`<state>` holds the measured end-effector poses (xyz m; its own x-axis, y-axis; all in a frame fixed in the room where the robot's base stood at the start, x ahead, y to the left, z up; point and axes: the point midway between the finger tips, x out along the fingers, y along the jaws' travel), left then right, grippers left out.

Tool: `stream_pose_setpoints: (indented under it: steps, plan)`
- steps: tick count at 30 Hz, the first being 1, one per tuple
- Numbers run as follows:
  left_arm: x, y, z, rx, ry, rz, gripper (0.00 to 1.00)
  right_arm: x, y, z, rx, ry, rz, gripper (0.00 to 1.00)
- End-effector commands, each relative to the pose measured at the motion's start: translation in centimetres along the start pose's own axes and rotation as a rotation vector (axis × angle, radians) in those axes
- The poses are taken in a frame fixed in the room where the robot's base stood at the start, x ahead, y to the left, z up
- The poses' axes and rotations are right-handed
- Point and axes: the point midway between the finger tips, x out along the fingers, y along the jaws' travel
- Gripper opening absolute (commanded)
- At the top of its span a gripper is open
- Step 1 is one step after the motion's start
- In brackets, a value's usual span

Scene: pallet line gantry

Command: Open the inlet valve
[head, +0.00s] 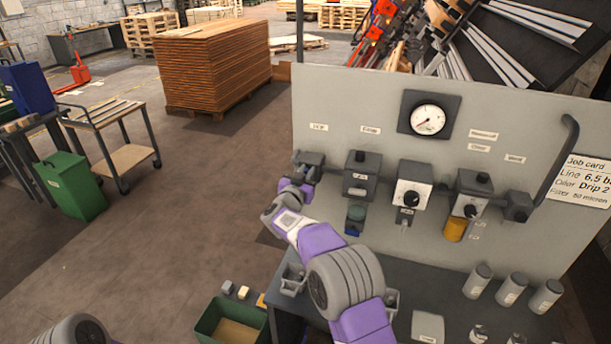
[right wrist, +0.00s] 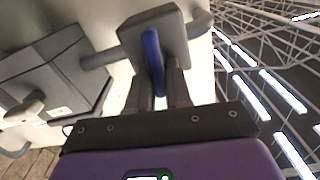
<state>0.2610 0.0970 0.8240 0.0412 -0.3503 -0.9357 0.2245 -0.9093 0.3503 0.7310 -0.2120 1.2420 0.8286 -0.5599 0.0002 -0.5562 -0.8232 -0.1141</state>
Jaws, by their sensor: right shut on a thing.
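The inlet valve is a dark grey block (head: 310,158) at the left end of the row of units on the upright panel. It shows closer in the right wrist view (right wrist: 172,32), with a blue lever handle (right wrist: 152,55) on its face. My right gripper (head: 304,176) is at this valve, in front of the panel. In the right wrist view the two fingers (right wrist: 160,90) are shut on the blue lever, one on each side. The lever's lower end is partly hidden between the fingers. My left gripper is not in view.
A pressure gauge (head: 428,120) sits above the row. Right of the valve are a filter unit (head: 361,175), a regulator (head: 412,186) and a lubricator with an amber bowl (head: 455,229). A dark bench (head: 440,285) with bins and canisters is below. A green crate (head: 232,322) stands on the floor.

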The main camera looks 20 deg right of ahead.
Motion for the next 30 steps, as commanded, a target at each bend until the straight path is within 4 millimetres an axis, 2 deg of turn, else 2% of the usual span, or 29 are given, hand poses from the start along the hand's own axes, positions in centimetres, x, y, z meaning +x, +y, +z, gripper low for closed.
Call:
stream_pose_setpoints:
  steps: [30]
  plan:
    - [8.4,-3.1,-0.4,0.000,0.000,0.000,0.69,0.0,1.7,1.2,0.938,-0.001,0.001,0.00]
